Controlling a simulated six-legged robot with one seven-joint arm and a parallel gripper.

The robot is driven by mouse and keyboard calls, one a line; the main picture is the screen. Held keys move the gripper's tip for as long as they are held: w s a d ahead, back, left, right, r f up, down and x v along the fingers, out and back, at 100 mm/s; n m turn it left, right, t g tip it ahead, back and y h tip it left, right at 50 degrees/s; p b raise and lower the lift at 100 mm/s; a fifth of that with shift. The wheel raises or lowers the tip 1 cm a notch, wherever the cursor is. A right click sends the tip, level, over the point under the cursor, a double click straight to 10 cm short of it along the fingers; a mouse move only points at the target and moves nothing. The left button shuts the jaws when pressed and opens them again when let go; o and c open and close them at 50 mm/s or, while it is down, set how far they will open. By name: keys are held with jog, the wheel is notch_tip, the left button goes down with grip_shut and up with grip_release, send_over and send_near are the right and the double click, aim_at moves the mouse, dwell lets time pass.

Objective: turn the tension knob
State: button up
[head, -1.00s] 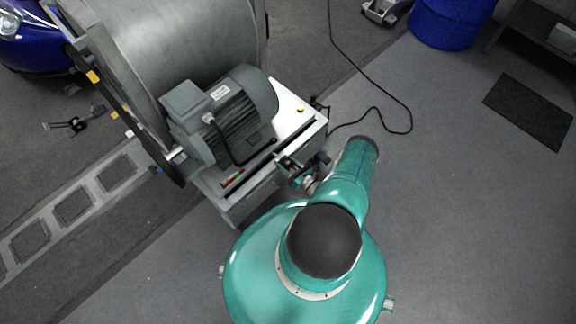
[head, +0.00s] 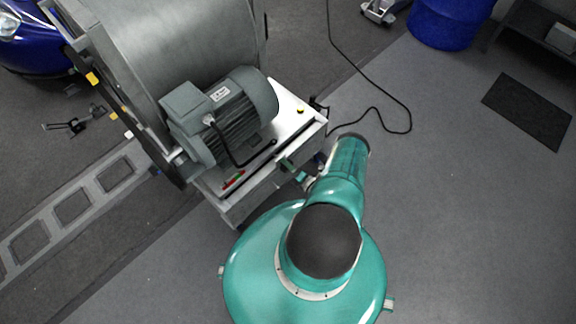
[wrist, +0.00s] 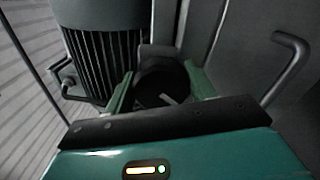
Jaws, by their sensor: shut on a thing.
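The tension knob (wrist: 160,82) is a round black knob with a pale pointer mark, in the middle of the wrist view. My gripper (wrist: 160,90) has one green finger on each side of the knob and is shut on it. In the head view my gripper (head: 289,168) is at the near side of the motor stand; the knob itself is hidden there by my arm and gripper.
The grey finned motor (head: 232,112) sits on the white stand (head: 300,118) beside the large drum (head: 180,40). A bent bar handle (wrist: 292,65) stands at the right of the wrist view. A black cable (head: 380,85) lies on the floor.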

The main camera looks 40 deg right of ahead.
jog(key=shift+m, duration=2.2)
jog(key=shift+s, duration=0.1)
jog(key=o, duration=1)
